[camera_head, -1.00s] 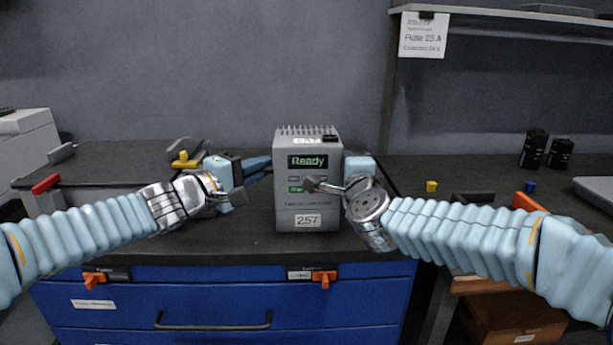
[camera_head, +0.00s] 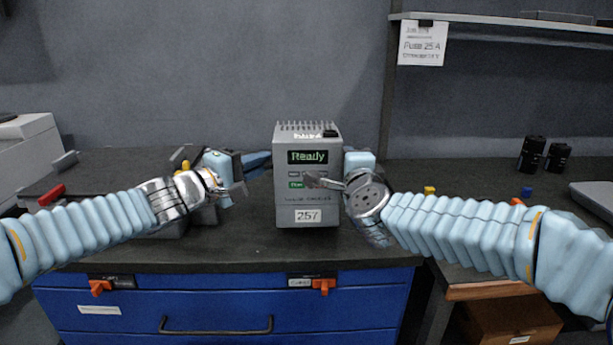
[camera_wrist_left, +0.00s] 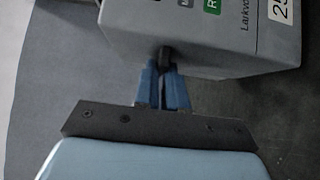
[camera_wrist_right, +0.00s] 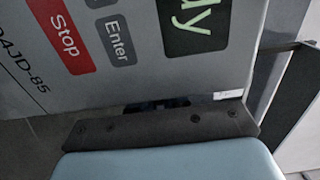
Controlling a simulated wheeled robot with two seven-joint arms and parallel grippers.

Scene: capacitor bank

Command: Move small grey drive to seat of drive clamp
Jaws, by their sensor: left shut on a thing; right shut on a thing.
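The small grey drive (camera_head: 305,202) is a grey box with a finned top, a green "Ready" display and a "257" label. It is upright between my two grippers. My left gripper (camera_head: 258,162) is shut at its left side; the left wrist view shows the blue fingers (camera_wrist_left: 163,85) closed on a dark tab of the drive (camera_wrist_left: 225,40). My right gripper (camera_head: 352,163) is at its right side, shut, with its fingertips mostly hidden; the drive front (camera_wrist_right: 125,75) fills the right wrist view. A grey fixture with a red handle (camera_head: 51,195), probably the drive clamp, is at left, partly behind my left arm.
The dark bench top (camera_head: 270,248) is clear in front of the drive. Blue drawers (camera_head: 215,305) are below it. A yellow part (camera_head: 185,165) stands behind my left wrist. Two black cylinders (camera_head: 532,153) stand at the right, under a shelf (camera_head: 510,20).

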